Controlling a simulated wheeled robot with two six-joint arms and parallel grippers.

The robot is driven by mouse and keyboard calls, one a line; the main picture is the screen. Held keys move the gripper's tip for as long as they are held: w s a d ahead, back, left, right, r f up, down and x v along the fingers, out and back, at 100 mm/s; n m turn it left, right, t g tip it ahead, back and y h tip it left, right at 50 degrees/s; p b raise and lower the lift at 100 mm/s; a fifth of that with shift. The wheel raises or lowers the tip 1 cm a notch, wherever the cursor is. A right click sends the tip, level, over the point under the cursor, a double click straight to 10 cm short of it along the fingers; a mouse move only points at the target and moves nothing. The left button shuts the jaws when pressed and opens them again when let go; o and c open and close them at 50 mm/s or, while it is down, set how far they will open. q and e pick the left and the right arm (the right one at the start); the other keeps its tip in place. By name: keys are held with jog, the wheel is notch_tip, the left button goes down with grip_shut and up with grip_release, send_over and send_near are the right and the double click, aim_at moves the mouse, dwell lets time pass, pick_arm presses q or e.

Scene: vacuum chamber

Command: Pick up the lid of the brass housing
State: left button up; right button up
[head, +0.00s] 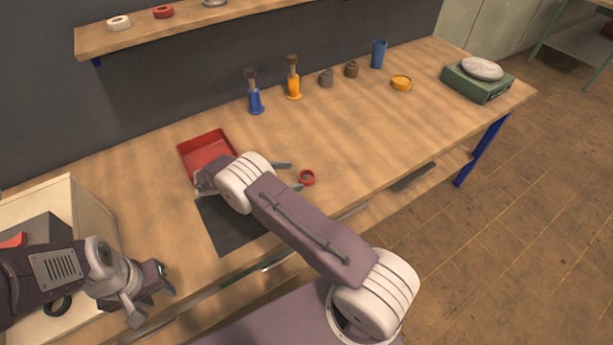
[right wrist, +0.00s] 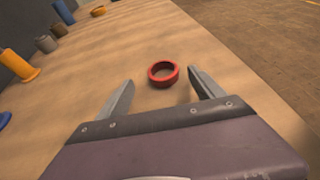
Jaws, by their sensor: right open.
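A small brown, brass-like housing (head: 351,69) stands upright towards the back of the bench, with a narrower top. It also shows at the left of the right wrist view (right wrist: 60,30). I cannot tell where its lid ends and its body begins. My right gripper (head: 291,177) is open and empty over the bench, well in front of the housing. In the right wrist view a red ring (right wrist: 163,73) lies on the bench just beyond and between its fingertips (right wrist: 160,87). My left gripper (head: 153,306) is open and empty at the bench's front left.
A grey pot (head: 326,79), a blue cylinder (head: 378,54) and a yellow ring-like piece (head: 401,83) stand near the housing. Blue (head: 255,99) and orange (head: 293,80) flanged pieces stand left. A red tray (head: 207,149) lies partly behind my right arm. The bench's right middle is clear.

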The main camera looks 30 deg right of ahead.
aim_at(313, 175)
jog(key=shift+s+d, duration=0.15)
jog(key=shift+d, duration=0.2)
jog(key=p+x, duration=0.1)
jog(key=x, duration=0.3)
jog(key=shift+s+d+f, duration=0.1)
jog(key=shift+d+f, duration=0.15)
jog(key=shift+a, duration=0.1)
jog(key=c, duration=1.4)
jog(key=shift+r, duration=0.1)
